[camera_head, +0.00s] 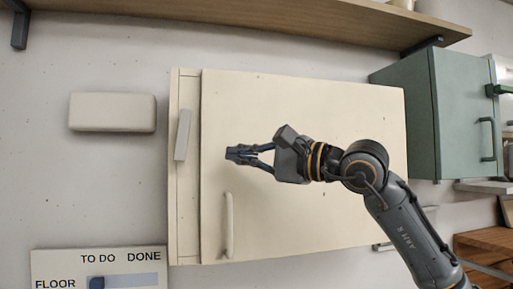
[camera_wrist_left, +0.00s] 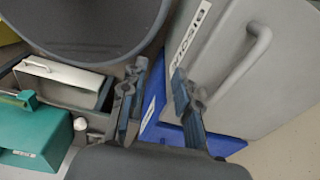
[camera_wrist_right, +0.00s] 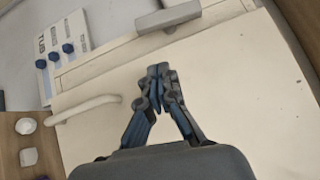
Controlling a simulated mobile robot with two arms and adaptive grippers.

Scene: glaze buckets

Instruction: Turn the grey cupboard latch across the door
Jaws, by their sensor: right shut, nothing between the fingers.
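The cream cupboard door (camera_head: 300,120) is shut in the head view, with a pale bar handle (camera_head: 229,225) low on its left side. The grey latch (camera_head: 183,135) is a flat bar on the frame strip left of the door. It stands nearly upright, its top leaning slightly right, beside the door edge. It also shows at the top of the right wrist view (camera_wrist_right: 168,17). My right gripper (camera_head: 232,153) is shut and empty in front of the door, right of the latch and apart from it. My left gripper (camera_wrist_left: 160,72) is open and empty, seen only in its wrist view.
A wooden shelf (camera_head: 250,24) runs above the cupboard. A green cabinet (camera_head: 460,120) stands to the right. A pale block (camera_head: 112,112) and a TO DO/DONE slider board (camera_head: 100,270) are on the wall at left. A blue bin (camera_wrist_left: 155,105) is near my left gripper.

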